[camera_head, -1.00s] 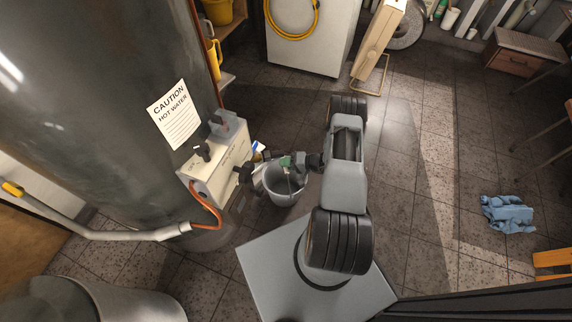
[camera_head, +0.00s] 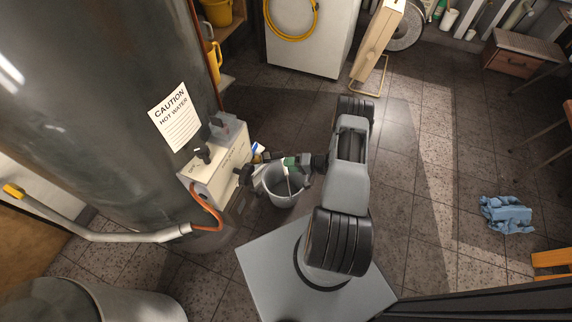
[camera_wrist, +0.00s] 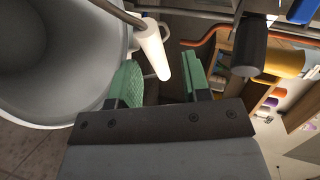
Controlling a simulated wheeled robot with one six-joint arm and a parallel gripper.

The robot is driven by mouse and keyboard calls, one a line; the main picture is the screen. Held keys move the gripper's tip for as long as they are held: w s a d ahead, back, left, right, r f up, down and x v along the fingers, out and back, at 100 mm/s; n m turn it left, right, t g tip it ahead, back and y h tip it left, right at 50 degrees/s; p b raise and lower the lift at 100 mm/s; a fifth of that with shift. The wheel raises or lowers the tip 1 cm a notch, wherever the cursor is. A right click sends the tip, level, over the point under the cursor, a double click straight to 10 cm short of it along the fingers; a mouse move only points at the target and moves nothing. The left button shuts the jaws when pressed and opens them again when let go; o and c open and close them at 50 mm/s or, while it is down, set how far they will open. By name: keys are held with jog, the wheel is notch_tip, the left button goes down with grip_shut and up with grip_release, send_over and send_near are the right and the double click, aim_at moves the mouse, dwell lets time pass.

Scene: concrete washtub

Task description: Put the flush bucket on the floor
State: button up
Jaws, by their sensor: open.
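The flush bucket (camera_head: 284,195), light grey and open-topped, is below my gripper beside the water heater in the head view. In the wrist view the bucket (camera_wrist: 45,65) fills the upper left, with its wire handle and white grip (camera_wrist: 152,50) in front of my gripper. My gripper (camera_wrist: 161,84) has green finger pads spread apart. The grip lies near the gap between the fingertips, and the jaws are not closed on it. My gripper (camera_head: 289,162) is over the bucket's far rim in the head view. Whether the bucket's base touches the floor is hidden.
The grey water heater (camera_head: 110,110) and its control box (camera_head: 217,165) stand close on the left. An orange hose (camera_head: 207,210) and a grey pipe (camera_head: 100,234) run low there. A blue cloth (camera_head: 507,214) lies on the right. The tiled floor (camera_head: 425,180) between is clear.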

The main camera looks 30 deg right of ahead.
jog(key=p+v, duration=0.2)
jog(key=v, duration=0.7)
jog(key=w+a+r+n+g+h, duration=0.15)
jog(key=a+r+g, duration=0.3)
jog(key=r, duration=0.75)
jog(key=a+r+n+g+h, duration=0.2)
jog(key=a+r+n+g, duration=0.3)
jog(key=r, duration=0.7)
jog(key=s+a+r+t+h, duration=0.2)
jog(key=s+a+r+h, duration=0.2)
jog(key=r, duration=0.3)
jog(key=s+a+r+t+h, duration=0.2)
jog(key=s+a+r+h, duration=0.2)
jog(key=s+r, duration=0.3)
jog(key=shift+s+m, duration=0.35)
jog(key=shift+m, duration=0.1)
jog(key=shift+a+r, duration=0.1)
jog(key=shift+r, duration=0.05)
notch_tip(320, 180, up, 31)
jog(key=p, duration=2.8)
jog(key=shift+a+t+p, duration=0.2)
jog(key=shift+t+p, duration=0.1)
jog(key=shift+t, duration=0.05)
